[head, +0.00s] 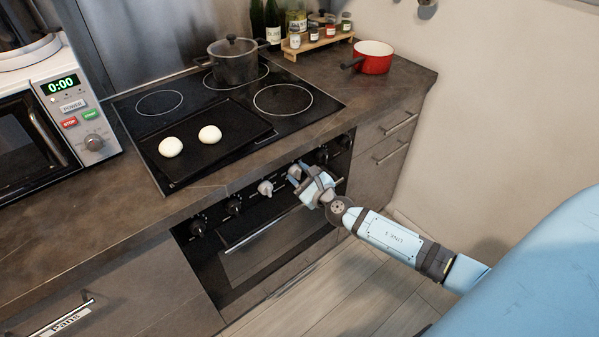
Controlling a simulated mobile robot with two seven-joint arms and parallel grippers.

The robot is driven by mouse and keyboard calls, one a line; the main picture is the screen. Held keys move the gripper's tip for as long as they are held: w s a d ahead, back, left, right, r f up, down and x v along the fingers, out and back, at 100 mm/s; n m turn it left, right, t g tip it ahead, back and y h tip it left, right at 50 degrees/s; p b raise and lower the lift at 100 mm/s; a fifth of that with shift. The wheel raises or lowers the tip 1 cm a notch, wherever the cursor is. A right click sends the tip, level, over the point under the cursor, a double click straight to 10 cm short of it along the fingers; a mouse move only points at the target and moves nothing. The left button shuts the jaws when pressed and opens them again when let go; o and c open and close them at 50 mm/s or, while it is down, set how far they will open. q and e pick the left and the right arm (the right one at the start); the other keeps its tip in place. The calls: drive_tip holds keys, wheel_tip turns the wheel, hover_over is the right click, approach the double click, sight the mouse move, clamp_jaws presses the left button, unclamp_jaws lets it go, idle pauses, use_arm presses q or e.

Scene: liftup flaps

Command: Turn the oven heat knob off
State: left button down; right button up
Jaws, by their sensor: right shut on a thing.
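The oven (262,255) is built in under the worktop, with a row of several knobs along its black front panel. A light silver knob (265,188) shows clear of my gripper, just to its left. My right gripper (298,176) is at the panel, right of that knob, and is shut on another knob in the row. The gripper mostly hides this knob, so I cannot read its setting. My left gripper is not in view.
Black knobs (234,206) sit on either side along the panel. The oven handle (262,231) runs below. Above are the cooktop (205,98), a tray with two white buns (209,135), a pot (234,62) and a red pan (373,57).

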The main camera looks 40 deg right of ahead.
use_arm(q)
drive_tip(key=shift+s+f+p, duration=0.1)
drive_tip(key=shift+p, duration=0.2)
use_arm(e)
drive_tip(key=shift+n, duration=0.9)
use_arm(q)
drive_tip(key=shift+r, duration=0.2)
use_arm(e)
drive_tip(key=o, duration=0.9)
drive_tip(key=shift+s, duration=0.1)
drive_tip(key=shift+s+d, duration=0.15)
drive_tip(key=shift+s, duration=2.1)
drive_tip(key=shift+s+d, duration=0.2)
drive_tip(key=shift+s, duration=2.1)
drive_tip(key=shift+s+d, duration=0.15)
drive_tip(key=shift+s, duration=2.1)
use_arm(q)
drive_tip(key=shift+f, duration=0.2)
